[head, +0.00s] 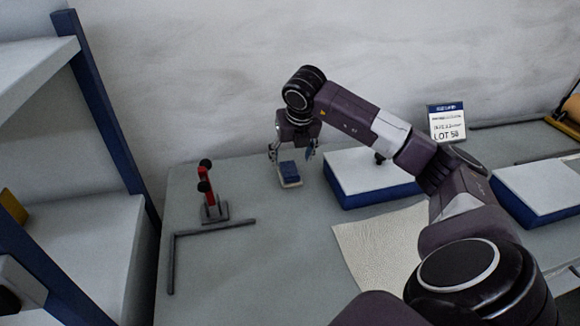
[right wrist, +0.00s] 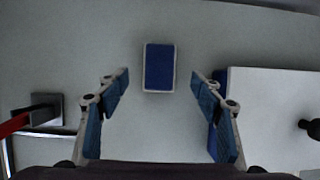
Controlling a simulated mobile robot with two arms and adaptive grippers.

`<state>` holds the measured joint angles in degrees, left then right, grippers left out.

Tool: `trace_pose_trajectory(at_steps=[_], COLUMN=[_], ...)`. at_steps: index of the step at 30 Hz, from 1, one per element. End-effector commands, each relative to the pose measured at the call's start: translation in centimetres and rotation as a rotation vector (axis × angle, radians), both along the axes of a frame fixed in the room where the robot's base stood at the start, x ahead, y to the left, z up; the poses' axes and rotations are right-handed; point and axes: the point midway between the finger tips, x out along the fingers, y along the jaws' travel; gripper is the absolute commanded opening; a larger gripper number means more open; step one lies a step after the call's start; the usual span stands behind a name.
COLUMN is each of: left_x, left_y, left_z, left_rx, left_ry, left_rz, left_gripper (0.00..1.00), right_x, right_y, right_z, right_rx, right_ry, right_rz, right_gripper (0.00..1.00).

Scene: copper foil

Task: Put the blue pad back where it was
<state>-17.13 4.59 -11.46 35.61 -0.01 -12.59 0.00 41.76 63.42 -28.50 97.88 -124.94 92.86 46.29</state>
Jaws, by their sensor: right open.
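The blue pad (head: 289,169) lies on the grey table below my right gripper (head: 291,154) in the head view. It has a pale edge around its blue top. In the right wrist view the blue pad (right wrist: 159,67) shows upright in the picture, centred between the two fingertips and a little beyond them. The right gripper is open, its blue-lined fingers apart, with a gap on both sides of the pad. It is empty. I cannot tell the exact height of the fingers above the pad. My left gripper is not in view.
A red toggle clamp (head: 208,188) and a dark L-shaped stop (head: 213,228) are left of the pad. A white-topped blue block (head: 372,178) with a black knob is close on its right. A pale sheet (head: 383,243) lies in front. A LOT 58 sign (head: 446,121) stands behind.

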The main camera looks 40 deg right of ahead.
Motion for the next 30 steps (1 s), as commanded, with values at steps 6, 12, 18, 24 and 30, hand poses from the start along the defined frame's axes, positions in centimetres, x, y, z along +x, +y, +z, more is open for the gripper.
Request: trace_pose_trajectory(at_steps=[6, 12, 18, 24, 30], left_x=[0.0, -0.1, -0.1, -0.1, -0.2], left_y=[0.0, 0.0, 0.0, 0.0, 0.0], left_z=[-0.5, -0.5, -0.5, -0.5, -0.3], left_rx=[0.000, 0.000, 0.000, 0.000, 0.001], left_ry=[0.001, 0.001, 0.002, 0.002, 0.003], left_rz=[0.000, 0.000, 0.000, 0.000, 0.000], left_gripper=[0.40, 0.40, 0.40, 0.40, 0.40], right_x=[-1.2, -1.7, -1.7, -1.7, -1.7], right_y=[0.7, 0.9, 0.9, 0.9, 0.9], right_z=[3.5, 4.6, 4.6, 4.6, 4.9], right_rx=[0.000, 0.001, 0.000, 0.000, 0.000], right_ry=[-0.003, 0.000, 0.000, 0.000, 0.000], right_rz=[-0.001, 0.000, 0.000, -0.001, -0.001], right_gripper=[0.60, 0.60, 0.60, 0.60, 0.60])
